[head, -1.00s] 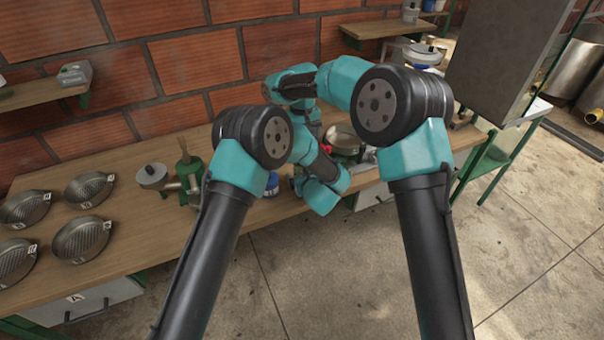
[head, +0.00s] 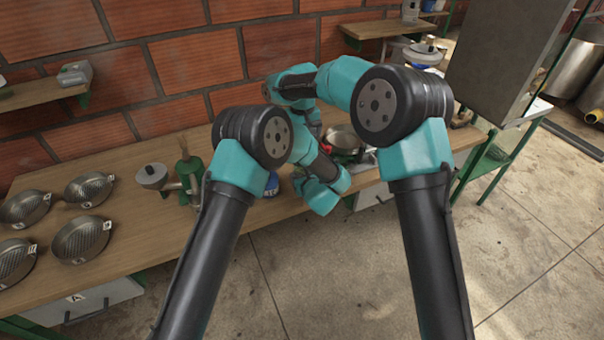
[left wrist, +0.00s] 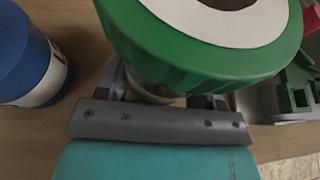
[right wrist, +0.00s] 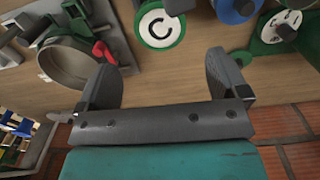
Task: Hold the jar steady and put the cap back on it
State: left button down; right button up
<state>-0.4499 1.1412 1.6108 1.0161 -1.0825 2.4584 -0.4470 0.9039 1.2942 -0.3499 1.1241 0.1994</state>
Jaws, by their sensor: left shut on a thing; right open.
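A green cap (left wrist: 205,45) with a white disc on top sits over the jar (left wrist: 152,92), filling the top of the left wrist view. My left gripper (left wrist: 165,97) is shut on the jar, just below the cap. The cap hides most of the jar, and I cannot tell how tightly it is seated. In the right wrist view the cap (right wrist: 160,28) shows a black C on its disc. My right gripper (right wrist: 162,75) is open and empty, its fingers apart from the cap. In the head view my arms hide the jar and both fingertips.
A blue container (left wrist: 30,60) with a white label stands close to the jar's left; it also shows in the head view (head: 271,185). A green pulper-like device (head: 188,172) and several metal pans (head: 82,240) lie further left. A round pan (head: 342,140) is behind my arms.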

jog(key=shift+f, duration=3.95)
jog(key=c, duration=0.9)
jog(key=m, duration=0.4)
jog(key=shift+c, duration=0.2)
jog(key=m, duration=0.5)
jog(key=shift+m, duration=0.3)
jog(key=o, duration=1)
